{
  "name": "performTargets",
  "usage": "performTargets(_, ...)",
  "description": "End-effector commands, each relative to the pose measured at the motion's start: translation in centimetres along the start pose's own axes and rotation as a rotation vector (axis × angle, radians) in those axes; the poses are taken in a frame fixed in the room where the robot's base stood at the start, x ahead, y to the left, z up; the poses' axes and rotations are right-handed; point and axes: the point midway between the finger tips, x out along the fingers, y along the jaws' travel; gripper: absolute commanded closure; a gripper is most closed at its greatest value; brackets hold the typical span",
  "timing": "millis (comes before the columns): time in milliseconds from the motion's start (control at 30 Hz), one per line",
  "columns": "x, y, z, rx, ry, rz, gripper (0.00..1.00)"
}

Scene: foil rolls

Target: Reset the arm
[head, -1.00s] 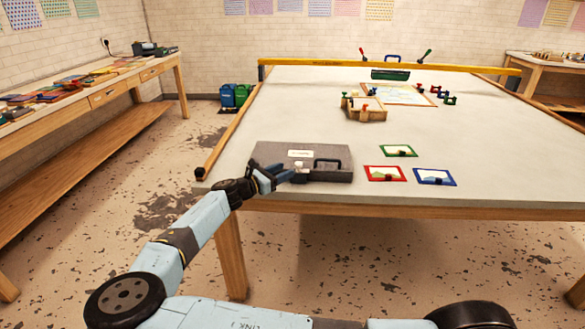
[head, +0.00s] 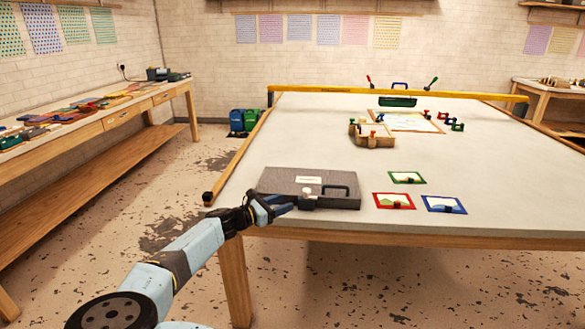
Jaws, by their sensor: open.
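My gripper (head: 278,205) is at the front left edge of the large table (head: 478,178), in front of the grey case. It is open, with nothing seen between its fingers. The grey case (head: 283,184) lies flat on the table with a white label on its lid and a dark handle at its right. A small white piece (head: 308,194) shows at the case's front, close to my fingertips. Whether the fingers touch the case cannot be told. My arm reaches up from the lower left.
Green (head: 407,178), red (head: 394,201) and blue (head: 444,204) framed cards lie right of the case. A wooden box (head: 372,135) and a framed sheet (head: 408,121) sit farther back. A yellow level (head: 345,91) spans the far edge. A workbench (head: 100,117) stands left, with free floor between.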

Motion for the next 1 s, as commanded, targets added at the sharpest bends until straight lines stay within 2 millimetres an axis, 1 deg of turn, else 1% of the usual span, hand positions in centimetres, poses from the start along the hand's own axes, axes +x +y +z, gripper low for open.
performTargets(33,1.4,-0.7,0.2,0.021,0.031,-0.034,0.48)
performTargets(200,5.6,-3.7,0.2,0.11,0.153,-0.159,0.48)
performTargets(300,7.7,-5.5,0.2,0.167,0.223,-0.234,0.48)
performTargets(500,10.9,-9.2,0.4,0.283,0.352,-0.381,0.48)
performTargets(733,13.2,-13.1,0.9,0.422,0.487,-0.545,0.48)
performTargets(1000,14.5,-17.1,2.4,0.589,0.63,-0.721,0.48)
